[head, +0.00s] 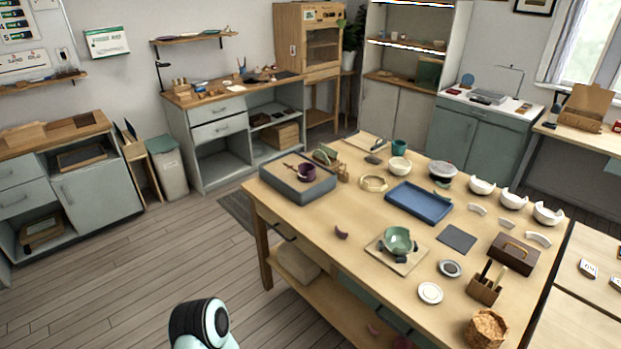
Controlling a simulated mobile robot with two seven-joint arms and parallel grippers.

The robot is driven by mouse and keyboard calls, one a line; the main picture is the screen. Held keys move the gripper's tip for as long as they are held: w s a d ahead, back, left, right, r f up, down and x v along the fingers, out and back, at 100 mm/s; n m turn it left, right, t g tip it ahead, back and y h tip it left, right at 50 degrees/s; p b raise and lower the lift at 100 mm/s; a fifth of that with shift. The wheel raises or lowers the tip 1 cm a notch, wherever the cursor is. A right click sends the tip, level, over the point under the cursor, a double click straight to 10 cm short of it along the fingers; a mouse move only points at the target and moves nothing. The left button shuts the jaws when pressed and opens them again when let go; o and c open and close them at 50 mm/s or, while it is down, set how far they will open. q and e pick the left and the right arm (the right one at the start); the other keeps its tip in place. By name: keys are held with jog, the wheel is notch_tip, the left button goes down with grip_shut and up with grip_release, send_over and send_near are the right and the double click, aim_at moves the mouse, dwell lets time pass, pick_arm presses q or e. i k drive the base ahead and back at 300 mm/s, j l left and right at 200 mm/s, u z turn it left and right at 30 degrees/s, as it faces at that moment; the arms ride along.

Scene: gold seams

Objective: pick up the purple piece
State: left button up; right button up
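A small curved purple piece (341,233) lies on the wooden table (300,228), near its left edge. A purple cup (307,172) sits on the grey box (300,188) at the table's far left corner; a thin stick lies by it. Neither of my grippers is in view. Only a white and black part of my own body shows at the bottom, left of the table and well apart from the purple piece.
Right of the purple piece, a green bowl (397,240) stands on a board. A blue tray (419,201), broken white bowls (512,199), a tool holder (484,287) and a basket (486,328) occupy the table. Reddish bits (373,329) lie lower down. Wooden floor (130,270) is clear at left.

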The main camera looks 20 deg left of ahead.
aim_at(340, 234)
jog(key=i+j, duration=0.15)
jog(key=j, duration=0.2)
jog(key=i+j+z, duration=0.15)
jog(key=j, duration=0.2)
jog(key=i+j, duration=0.15)
jog(key=j, duration=0.2)
jog(key=i+j+z, duration=0.1)
jog(key=j, duration=0.3)
jog(key=i+j+z, duration=0.1)
jog(key=j, duration=0.25)
jog(key=i+j, duration=0.2)
jog(key=j, duration=0.2)
